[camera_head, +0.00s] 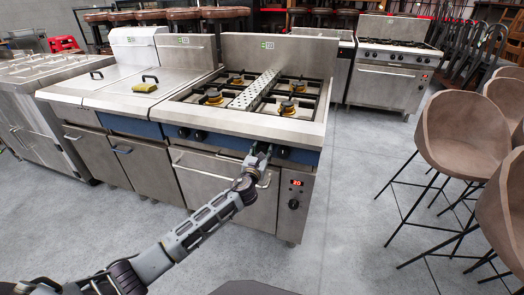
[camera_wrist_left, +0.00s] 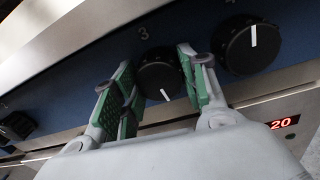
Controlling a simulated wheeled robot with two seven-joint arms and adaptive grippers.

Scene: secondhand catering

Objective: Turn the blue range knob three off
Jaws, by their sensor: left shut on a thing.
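The blue range (camera_head: 250,125) stands in the middle of the head view, with black knobs along its blue front panel. My left gripper (camera_head: 260,152) reaches the panel from below. In the left wrist view, range knob three (camera_wrist_left: 158,76) is black, below a printed "3", and its white pointer line points downward, slightly right. My left gripper (camera_wrist_left: 158,85) is shut on this knob, with one green-padded finger on each side. The neighbouring knob (camera_wrist_left: 248,47) to the right has its white line pointing up. My right gripper is not in view.
The oven door handle (camera_head: 215,165) and the red display (camera_head: 297,183) are below the panel. A yellow sponge (camera_head: 145,87) lies on the left unit. A brown stool (camera_head: 465,135) stands at the right, with open grey floor before it.

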